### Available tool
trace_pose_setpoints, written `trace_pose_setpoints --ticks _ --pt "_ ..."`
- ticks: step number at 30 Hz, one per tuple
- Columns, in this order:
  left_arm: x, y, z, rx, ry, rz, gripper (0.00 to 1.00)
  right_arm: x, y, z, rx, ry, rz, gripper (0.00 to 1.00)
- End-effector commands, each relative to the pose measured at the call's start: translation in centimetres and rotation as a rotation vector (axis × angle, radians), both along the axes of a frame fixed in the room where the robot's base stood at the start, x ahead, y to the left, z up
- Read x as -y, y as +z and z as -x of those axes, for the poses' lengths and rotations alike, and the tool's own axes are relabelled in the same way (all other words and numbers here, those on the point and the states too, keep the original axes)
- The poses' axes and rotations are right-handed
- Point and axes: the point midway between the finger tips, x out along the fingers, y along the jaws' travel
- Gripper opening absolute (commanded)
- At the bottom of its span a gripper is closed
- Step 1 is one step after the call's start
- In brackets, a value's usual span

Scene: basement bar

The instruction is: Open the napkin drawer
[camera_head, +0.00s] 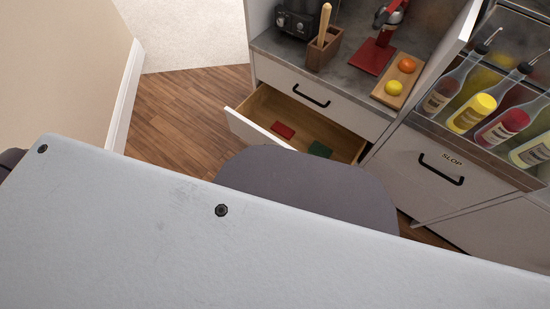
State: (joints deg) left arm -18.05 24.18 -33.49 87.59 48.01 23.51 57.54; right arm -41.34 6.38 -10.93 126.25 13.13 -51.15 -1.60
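A drawer (262,101) in the white cabinet stands pulled out, below a closed drawer (318,92) with a black bar handle. The open drawer has a light wood inside and a white front. A flat red item (283,130) and a flat dark green item (320,149) lie in it; they look like folded napkins. The near right part of the drawer is hidden behind a grey rounded shape. Neither of my grippers shows in the head view.
The grey counter holds a wooden caddy (325,50), a red press (376,54) and a fruit board (391,97). Bottles stand in a rack (475,147) at right, above a front marked SLOP (440,176). Wood floor (180,115) lies clear left of the drawer.

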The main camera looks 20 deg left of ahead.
Motion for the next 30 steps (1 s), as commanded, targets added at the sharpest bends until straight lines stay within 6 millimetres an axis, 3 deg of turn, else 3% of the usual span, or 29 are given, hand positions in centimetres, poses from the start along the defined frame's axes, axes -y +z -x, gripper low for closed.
trace_pose_setpoints --ticks 9,10,15,30 --pt "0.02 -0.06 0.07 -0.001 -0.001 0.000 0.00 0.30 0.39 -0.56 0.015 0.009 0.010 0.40" --pt "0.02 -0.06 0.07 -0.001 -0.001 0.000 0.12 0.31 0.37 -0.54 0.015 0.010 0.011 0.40" --pt "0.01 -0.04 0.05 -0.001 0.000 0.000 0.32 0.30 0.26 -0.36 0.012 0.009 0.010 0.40" --pt "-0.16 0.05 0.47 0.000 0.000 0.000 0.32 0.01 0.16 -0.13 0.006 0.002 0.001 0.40"
